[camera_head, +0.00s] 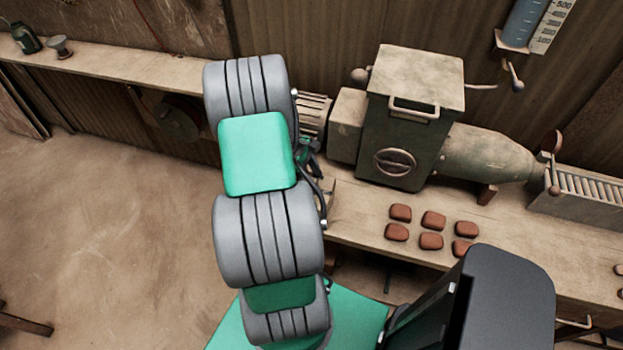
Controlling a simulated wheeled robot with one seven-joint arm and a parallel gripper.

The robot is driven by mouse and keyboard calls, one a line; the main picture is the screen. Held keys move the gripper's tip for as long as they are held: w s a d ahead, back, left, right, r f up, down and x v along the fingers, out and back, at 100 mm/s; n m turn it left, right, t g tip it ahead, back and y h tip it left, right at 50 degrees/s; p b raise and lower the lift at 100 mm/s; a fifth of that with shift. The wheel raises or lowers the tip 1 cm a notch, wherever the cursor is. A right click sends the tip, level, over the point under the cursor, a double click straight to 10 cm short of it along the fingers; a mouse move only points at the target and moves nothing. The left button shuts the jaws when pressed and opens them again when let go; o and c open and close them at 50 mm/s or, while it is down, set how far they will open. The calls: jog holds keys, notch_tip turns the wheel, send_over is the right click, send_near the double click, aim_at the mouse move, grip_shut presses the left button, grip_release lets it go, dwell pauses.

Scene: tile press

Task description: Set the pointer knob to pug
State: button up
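A round knob (396,162) with a bar across its middle sits on the front face of the grey-green machine box (400,125). The bar looks roughly level, tilted slightly in the picture. No markings around the knob are legible, so I cannot tell which setting it points at. My arm of grey and green links stands to the left of the machine. Dark parts and a cable show at the arm's right edge, left of the knob and apart from it. They may belong to my gripper, but its fingers are hidden behind the arm.
Several reddish-brown clay pieces (431,241) lie on the bench (350,212) in front of the machine. A tapered barrel (485,153) leads right to a roller rack (585,190). A lever with round ends (552,165) stands between them.

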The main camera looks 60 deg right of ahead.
jog(key=c, duration=1.4)
